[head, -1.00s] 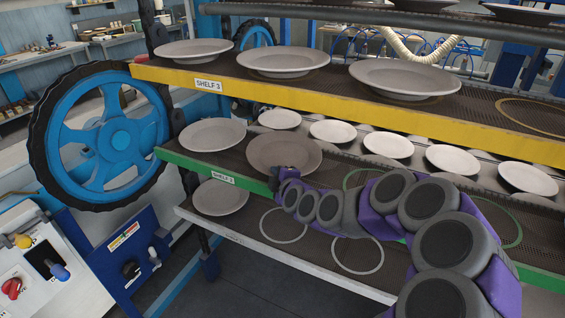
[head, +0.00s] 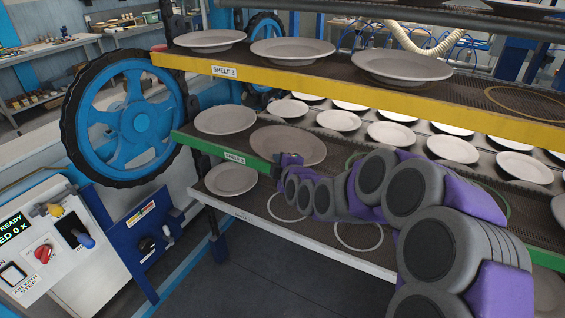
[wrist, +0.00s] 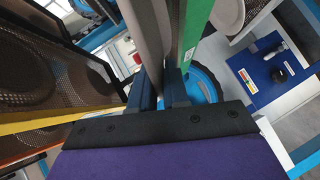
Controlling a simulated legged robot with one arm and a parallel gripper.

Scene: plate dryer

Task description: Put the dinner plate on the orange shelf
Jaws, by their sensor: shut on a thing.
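A brownish-grey dinner plate (head: 285,143) is at the green-edged shelf (head: 236,158), right of a lighter plate. My gripper (head: 290,160) is shut on the plate's near rim, at the shelf's front edge. In the wrist view the plate shows nearly edge-on as a grey band (wrist: 150,40) between the fingers of my gripper (wrist: 161,85). Whether the plate is lifted off the shelf is hard to tell. The shelf above, labelled SHELF 3, has a yellow-orange edge (head: 330,92). It holds three grey plates and an empty ring mark (head: 528,102) at right.
White plates (head: 388,133) stand in rows behind the green shelf. A low white-edged shelf (head: 300,233) has one plate (head: 231,180) and empty rings. A blue wheel (head: 128,122) and control panels (head: 60,262) stand at left. Dark floor (head: 270,275) in front is clear.

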